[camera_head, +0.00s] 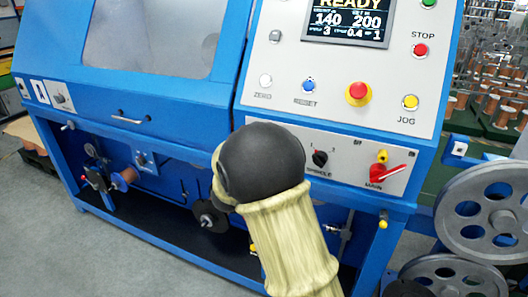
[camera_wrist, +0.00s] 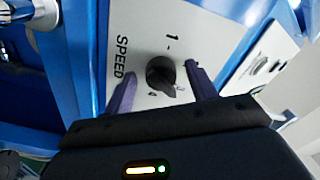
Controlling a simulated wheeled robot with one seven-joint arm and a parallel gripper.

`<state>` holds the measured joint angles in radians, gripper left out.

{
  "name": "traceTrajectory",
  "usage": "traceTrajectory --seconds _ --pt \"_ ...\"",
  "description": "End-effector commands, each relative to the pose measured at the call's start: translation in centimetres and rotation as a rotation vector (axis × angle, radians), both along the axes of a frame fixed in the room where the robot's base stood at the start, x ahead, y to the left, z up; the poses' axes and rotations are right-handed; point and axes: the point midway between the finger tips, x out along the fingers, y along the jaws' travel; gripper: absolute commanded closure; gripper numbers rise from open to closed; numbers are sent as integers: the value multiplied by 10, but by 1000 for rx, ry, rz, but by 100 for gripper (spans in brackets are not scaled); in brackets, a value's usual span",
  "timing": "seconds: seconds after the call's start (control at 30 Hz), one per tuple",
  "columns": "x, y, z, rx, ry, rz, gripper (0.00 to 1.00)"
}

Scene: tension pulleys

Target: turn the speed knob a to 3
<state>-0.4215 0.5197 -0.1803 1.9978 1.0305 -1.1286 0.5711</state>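The speed knob (camera_wrist: 161,73) is a black dial on a white plate marked SPEED in the wrist view. Its pointed end is toward the lower part of the picture, near small marks that I cannot read clearly. A 1 shows above it. My gripper (camera_wrist: 160,70) is open, with one dark finger on each side of the knob. The right finger is nearer to it; the left finger has a clear gap. Whether either finger touches the knob I cannot tell. In the camera_head view my gripper is hidden, and I cannot make out this knob there.
Another white plate (camera_wrist: 259,60) with a small control is to the right in the wrist view. In the camera_head view, the blue machine (camera_head: 180,135) carries a black selector (camera_head: 320,158), a red main switch (camera_head: 385,174) and several buttons. Grey pulleys (camera_head: 480,212) stand at right.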

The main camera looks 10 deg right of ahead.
Motion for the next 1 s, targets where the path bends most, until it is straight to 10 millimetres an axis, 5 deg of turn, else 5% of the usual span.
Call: traceTrajectory --seconds 0.37,1.0 --pt "-11 8 1 1 -1 1 43" --pt "-110 81 0 0 2 4 43"
